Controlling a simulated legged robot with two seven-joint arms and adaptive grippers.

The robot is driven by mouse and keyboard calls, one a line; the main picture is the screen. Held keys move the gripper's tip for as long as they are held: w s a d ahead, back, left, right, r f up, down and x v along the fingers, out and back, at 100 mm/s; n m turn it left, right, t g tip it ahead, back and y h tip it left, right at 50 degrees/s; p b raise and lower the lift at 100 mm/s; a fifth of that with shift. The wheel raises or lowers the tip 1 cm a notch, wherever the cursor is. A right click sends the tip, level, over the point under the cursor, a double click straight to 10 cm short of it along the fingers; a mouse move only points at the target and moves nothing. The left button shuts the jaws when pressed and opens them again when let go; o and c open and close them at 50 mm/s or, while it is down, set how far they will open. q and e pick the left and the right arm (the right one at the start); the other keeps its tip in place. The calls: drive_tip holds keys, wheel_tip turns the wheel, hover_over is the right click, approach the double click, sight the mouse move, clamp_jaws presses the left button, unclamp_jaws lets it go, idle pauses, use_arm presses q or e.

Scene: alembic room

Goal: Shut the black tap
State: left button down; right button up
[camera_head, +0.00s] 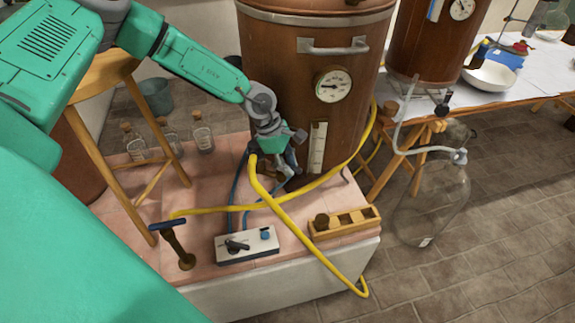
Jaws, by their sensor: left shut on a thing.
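My left gripper (277,152) comes in from the upper left and is low in front of the large brown vessel (270,50). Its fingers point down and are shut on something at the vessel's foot. That thing looks like the black tap, but the gripper hides nearly all of it, so its handle's angle cannot be told. My right gripper is not in view.
A yellow hose (300,232) loops over the tiled plinth. A white switch box (247,245), a wooden rack (345,222) and a blue T-handle (168,224) are in front. A wooden stool (110,68) and small bottles (203,134) are left, a glass carboy (432,200) right.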

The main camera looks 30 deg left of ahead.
use_arm(q)
drive_tip(key=c, duration=1.5)
unclamp_jaws()
drive_tip(key=shift+w+d+r, duration=0.25)
drive_tip(key=shift+w+d, duration=0.05)
drive_tip(key=shift+d, duration=0.2)
drive_tip(key=v, duration=1.1)
drive_tip(key=shift+a+r, duration=0.25)
drive_tip(key=shift+a, duration=0.1)
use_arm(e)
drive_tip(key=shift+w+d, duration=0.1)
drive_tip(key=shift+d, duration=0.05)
